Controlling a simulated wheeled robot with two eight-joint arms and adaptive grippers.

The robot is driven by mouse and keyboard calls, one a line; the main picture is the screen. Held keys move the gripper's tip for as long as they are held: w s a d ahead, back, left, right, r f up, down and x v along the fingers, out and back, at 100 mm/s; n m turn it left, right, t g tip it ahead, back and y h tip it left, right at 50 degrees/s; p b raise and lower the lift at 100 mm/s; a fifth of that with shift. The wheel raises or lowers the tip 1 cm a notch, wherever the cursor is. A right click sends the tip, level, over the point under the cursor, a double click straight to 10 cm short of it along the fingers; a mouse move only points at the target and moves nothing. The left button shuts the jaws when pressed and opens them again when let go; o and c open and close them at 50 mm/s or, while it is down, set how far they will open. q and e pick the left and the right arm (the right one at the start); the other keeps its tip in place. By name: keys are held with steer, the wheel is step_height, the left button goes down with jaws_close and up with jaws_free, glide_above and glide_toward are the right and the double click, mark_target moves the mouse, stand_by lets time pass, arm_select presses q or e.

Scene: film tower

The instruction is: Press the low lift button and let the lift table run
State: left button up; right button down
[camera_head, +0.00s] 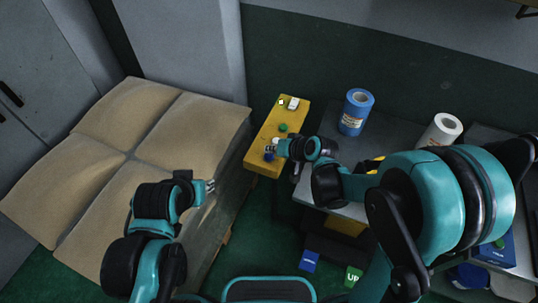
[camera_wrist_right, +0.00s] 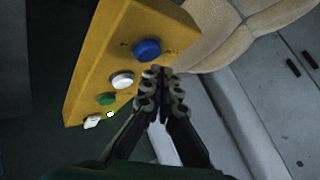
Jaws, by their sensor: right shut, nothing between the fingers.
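A yellow button box (camera_head: 262,146) stands in the middle of the head view. In the right wrist view the yellow box (camera_wrist_right: 104,52) carries a blue button (camera_wrist_right: 147,50), a white button (camera_wrist_right: 123,80), a green button (camera_wrist_right: 106,99) and a white switch (camera_wrist_right: 92,121). No marking shows which is the low lift button. My right gripper (camera_wrist_right: 160,72) is shut and empty, its tips beside the blue and white buttons; contact cannot be told. In the head view the right gripper (camera_head: 273,149) covers part of the box. My left gripper (camera_head: 209,187) is by the sacks, its jaws too small to judge.
Tan sacks (camera_head: 160,130) lie stacked at left. A blue roll (camera_head: 355,112) and a white roll (camera_head: 441,130) stand on grey surfaces at right. A blue box (camera_head: 309,261) and a green box (camera_head: 354,276) are low at the front. A small light (camera_wrist_right: 110,114) glows beside the green button.

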steer(key=shift+f+b, duration=0.45)
